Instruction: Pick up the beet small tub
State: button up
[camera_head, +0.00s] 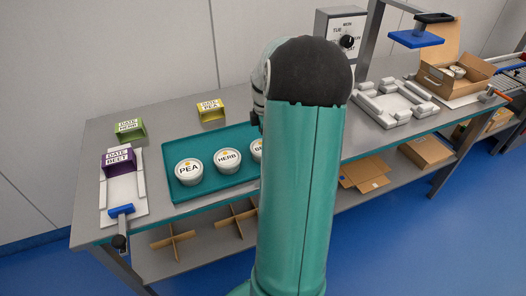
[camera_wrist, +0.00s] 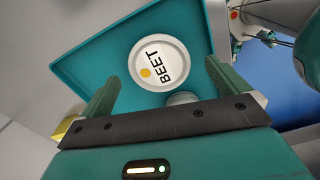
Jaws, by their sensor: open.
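The beet small tub (camera_wrist: 160,62) is a round white tub with a lid reading BEET and an orange dot. In the wrist view it sits on the teal tray (camera_wrist: 88,62), framed between the open fingers of my gripper (camera_wrist: 162,74); I cannot tell the height gap. Part of another pale round tub (camera_wrist: 183,98) shows beyond the gripper's dark bar. In the head view the teal tray (camera_head: 184,196) holds the pea tub (camera_head: 189,172), the herb tub (camera_head: 227,161) and a third tub (camera_head: 256,149) mostly hidden by my arm, its label cut off. My gripper is hidden there.
A purple DATE BEET holder (camera_head: 119,161) stands on a white carrier at the left. A green DATE HERB holder (camera_head: 130,128) and a yellow DATE PEA holder (camera_head: 210,109) stand behind the tray. A white frame (camera_head: 395,103) and an open cardboard box (camera_head: 452,76) are at the right.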

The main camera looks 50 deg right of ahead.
aim_at(256, 146)
notch_tip(256, 146, down, 5)
jog(key=shift+w, duration=0.1)
jog(key=c, duration=1.1)
jog(key=shift+o, duration=0.2)
jog(key=shift+r, duration=0.1)
